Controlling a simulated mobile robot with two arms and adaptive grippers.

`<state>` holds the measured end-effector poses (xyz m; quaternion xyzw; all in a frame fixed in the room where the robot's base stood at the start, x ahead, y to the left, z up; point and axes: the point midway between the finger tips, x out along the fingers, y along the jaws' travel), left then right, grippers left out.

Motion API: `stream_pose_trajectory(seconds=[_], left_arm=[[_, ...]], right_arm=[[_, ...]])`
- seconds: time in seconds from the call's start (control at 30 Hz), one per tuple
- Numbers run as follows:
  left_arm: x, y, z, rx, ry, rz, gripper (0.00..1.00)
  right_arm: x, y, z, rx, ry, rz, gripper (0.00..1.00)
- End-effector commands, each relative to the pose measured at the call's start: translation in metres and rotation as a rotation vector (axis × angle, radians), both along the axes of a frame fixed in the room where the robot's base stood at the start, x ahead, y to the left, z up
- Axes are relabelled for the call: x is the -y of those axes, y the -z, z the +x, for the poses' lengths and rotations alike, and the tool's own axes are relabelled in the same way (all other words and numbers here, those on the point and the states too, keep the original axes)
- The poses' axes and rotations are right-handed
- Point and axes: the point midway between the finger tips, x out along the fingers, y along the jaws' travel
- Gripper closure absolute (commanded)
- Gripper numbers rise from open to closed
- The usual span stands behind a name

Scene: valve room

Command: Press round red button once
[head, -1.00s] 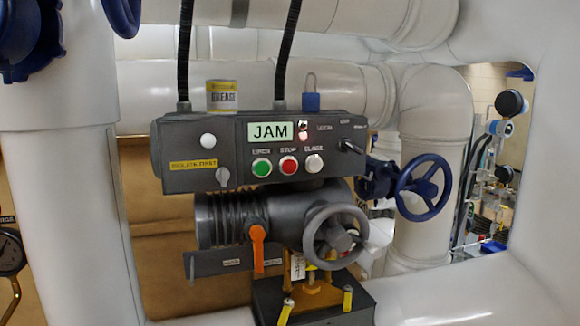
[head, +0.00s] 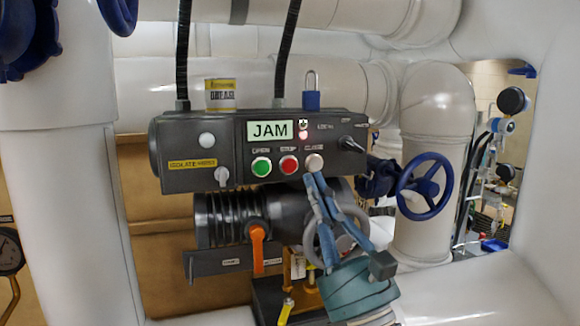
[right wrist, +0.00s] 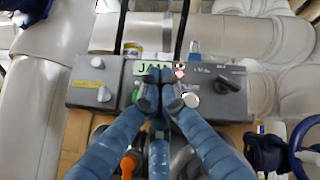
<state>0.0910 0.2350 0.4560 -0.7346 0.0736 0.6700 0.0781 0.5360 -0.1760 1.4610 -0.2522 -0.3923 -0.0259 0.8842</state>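The round red button (head: 289,165) sits under the STOP label on the grey control box (head: 185,150), between a green button (head: 261,167) and a white button (head: 314,163). My right gripper (head: 317,182) has come up from below; its blue fingers are drawn together and empty, with the tips just below the white button and right of the red one in the head view. In the right wrist view the fingertips (right wrist: 160,82) cover the spot between the green and white buttons, hiding the red button. I cannot tell the gap to the panel. My left gripper is not in view.
The box has a lit JAM display (head: 270,131), a black knob (head: 351,145) and a blue padlock (head: 311,100) on top. Below are an orange lever (head: 258,245) and a grey handwheel (head: 362,222). A blue valve wheel (head: 424,187) is at right, with white pipes around.

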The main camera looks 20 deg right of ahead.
Motion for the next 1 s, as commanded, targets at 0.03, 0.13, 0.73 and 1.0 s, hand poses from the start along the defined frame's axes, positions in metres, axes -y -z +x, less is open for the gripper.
stream_pose_trajectory(seconds=[0.03,0.13,0.73,1.0], left_arm=[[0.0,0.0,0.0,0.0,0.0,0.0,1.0],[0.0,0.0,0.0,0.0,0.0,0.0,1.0],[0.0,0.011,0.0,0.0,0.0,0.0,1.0],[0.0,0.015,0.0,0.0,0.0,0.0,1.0]], right_arm=[[0.0,0.0,0.0,0.001,-0.001,0.001,1.0],[0.0,0.0,0.0,0.0,0.0,0.0,1.0],[-0.002,0.002,0.049,0.0,0.002,-0.003,1.0],[-0.003,0.0,0.079,0.001,0.001,-0.003,1.0]])
